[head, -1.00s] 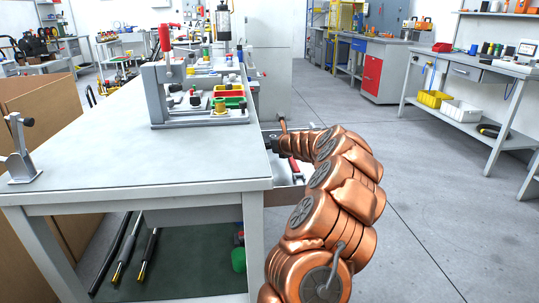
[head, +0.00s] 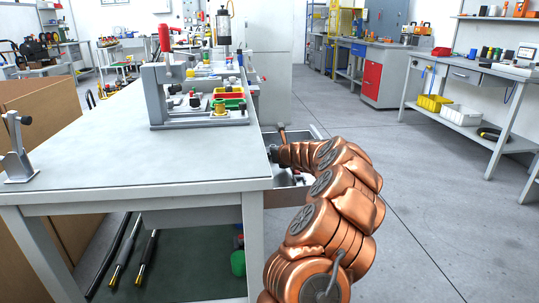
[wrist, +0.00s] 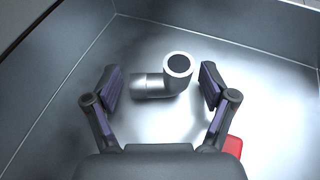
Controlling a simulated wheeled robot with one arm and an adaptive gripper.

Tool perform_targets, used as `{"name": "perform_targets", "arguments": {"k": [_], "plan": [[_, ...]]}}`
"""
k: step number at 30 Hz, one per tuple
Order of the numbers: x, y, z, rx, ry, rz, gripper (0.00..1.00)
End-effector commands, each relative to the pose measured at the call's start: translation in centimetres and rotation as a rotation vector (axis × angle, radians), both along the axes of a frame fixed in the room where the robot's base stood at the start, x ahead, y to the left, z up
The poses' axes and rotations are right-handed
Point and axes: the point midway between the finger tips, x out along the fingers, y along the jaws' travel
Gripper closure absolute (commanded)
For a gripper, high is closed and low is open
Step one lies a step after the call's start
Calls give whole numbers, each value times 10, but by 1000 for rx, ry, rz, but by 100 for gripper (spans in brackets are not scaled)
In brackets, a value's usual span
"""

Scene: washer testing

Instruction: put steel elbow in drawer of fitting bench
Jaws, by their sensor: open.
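The steel elbow (wrist: 165,80) lies on the bare metal floor of the drawer (wrist: 215,45) in the wrist view, its round open end facing up toward the camera. My gripper (wrist: 157,82) is open, with one finger on each side of the elbow and a visible gap to both. In the head view the drawer (head: 300,185) stands pulled out from the right side of the fitting bench (head: 140,150). My gripper there is mostly hidden behind my arm and the bench edge. The elbow cannot be made out in the head view.
A red object (wrist: 233,146) lies in the drawer by the right finger. The drawer walls rise close around my gripper. A grey fixture with coloured bins (head: 205,110) stands on the bench top. Open floor (head: 430,200) lies to the right.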

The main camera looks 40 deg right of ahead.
Motion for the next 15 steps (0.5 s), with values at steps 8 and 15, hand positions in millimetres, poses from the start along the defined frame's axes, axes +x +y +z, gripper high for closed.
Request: {"name": "perform_targets", "arguments": {"k": [8, 15], "plan": [[0, 0, 3, -1, 0, -1, 17], [-21, 5, 13, 4, 0, -3, 17]]}}
